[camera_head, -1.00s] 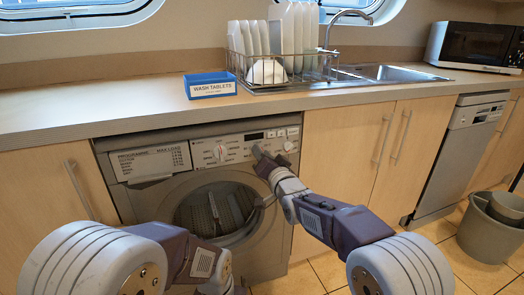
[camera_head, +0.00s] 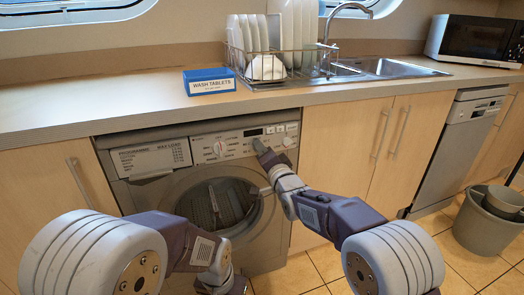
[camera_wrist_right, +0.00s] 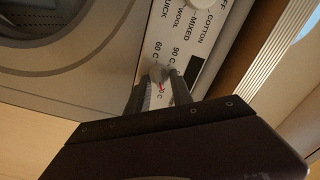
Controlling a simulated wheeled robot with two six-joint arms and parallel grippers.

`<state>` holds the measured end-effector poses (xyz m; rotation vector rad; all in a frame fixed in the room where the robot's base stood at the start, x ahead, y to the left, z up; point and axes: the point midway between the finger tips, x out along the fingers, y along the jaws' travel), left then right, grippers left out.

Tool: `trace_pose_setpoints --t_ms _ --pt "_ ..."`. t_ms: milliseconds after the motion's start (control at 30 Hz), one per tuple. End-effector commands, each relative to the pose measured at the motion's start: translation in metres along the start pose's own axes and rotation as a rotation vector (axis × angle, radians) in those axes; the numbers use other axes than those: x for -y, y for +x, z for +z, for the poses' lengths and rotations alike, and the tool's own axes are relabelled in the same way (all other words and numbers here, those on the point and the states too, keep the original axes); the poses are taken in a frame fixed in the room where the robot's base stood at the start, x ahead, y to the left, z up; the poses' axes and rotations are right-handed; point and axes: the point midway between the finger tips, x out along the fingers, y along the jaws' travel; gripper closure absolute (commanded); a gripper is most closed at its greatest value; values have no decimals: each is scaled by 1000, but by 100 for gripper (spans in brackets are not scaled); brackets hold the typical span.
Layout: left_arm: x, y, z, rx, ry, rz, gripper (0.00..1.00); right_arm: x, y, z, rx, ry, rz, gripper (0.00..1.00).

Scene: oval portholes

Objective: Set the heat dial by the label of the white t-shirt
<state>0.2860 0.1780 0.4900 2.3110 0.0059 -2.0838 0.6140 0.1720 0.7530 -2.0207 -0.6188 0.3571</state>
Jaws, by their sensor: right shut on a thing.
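My right gripper (camera_head: 258,146) is at the washing machine's control panel (camera_head: 240,142). In the right wrist view its two fingers (camera_wrist_right: 160,88) are closed on the small heat dial (camera_wrist_right: 159,73), one on each side. Marks for 90 C, 60 C and a partly covered third temperature surround the dial. A small red mark shows between the fingers; the exact setting is hard to read. In the head view the gripper hides the dial. My left arm is in the lower left, its fingers not clearly visible. No white t-shirt or garment label shows.
A programme dial (camera_head: 219,149) sits left of the heat dial, another knob (camera_head: 287,141) to its right. The round door (camera_head: 218,205) is below. Wash tablets (camera_head: 209,81) and a dish rack (camera_head: 275,70) stand on the counter above. A bucket (camera_head: 489,222) stands at right.

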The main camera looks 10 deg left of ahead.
Motion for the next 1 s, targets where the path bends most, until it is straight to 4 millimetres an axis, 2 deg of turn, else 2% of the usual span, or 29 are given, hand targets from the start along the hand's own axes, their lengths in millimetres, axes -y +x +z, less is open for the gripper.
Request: trace_pose_setpoints --t_ms 200,233,267,300,667,767,1000 --pt "0 0 0 0 0 0 100 -1 0 0 1 -1 3 100" --pt "0 0 0 0 0 0 100 -1 0 0 1 -1 3 64" --pt "0 0 0 0 0 0 100 -1 0 0 1 -1 3 56" --pt "0 0 0 0 0 0 100 -1 0 0 1 -1 2 53" --pt "0 -2 0 0 0 0 100 0 -4 0 1 -1 2 53" --pt "0 -6 -1 0 0 0 100 2 -14 -1 1 -1 2 53" --pt "0 -21 -2 0 0 0 100 2 -62 -2 1 -1 3 53"
